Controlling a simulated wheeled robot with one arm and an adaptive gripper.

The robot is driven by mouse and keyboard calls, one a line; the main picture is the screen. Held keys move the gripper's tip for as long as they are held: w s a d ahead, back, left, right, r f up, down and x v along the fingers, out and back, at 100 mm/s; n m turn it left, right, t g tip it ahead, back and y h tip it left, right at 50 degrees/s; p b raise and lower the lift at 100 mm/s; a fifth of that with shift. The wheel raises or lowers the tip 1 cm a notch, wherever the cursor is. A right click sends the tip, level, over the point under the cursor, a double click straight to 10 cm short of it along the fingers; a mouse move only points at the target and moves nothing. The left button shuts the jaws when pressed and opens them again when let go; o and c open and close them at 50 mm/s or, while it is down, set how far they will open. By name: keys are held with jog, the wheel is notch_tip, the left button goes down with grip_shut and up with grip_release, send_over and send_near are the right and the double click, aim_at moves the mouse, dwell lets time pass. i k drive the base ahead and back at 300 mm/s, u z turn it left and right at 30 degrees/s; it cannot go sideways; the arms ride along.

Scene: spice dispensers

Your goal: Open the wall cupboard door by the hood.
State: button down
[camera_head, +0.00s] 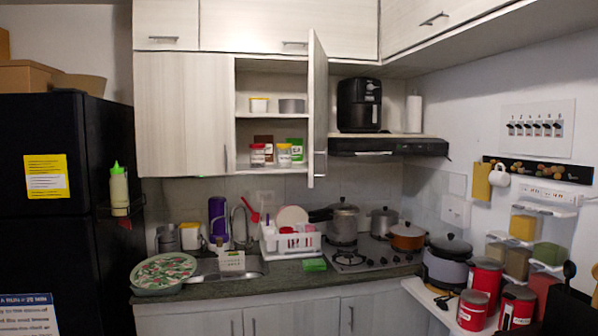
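The wall cupboard door (318,110) beside the hood (388,146) stands swung out, seen nearly edge-on, with its handle (320,165) low on it. It hinges on the cupboard's right side, next to the hood. Below are several jars and packets, including a green packet (295,150). The neighbouring left door (182,115) is shut. My gripper is not in view.
A black air fryer (359,105) stands above the hood. Below are a dish rack (290,240), sink (236,269), stove (362,254) and pots. A black fridge (65,150) stands left. Red canisters (472,310) and spice dispensers (524,222) are at right.

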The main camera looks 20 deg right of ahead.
aim_at(318, 59)
jog(key=u, duration=0.6)
jog(key=i, duration=0.6)
jog(key=u, duration=0.8)
jog(key=i, duration=0.7)
jog(key=z, duration=0.5)
jog(key=i, duration=0.7)
jog(key=z, duration=0.55)
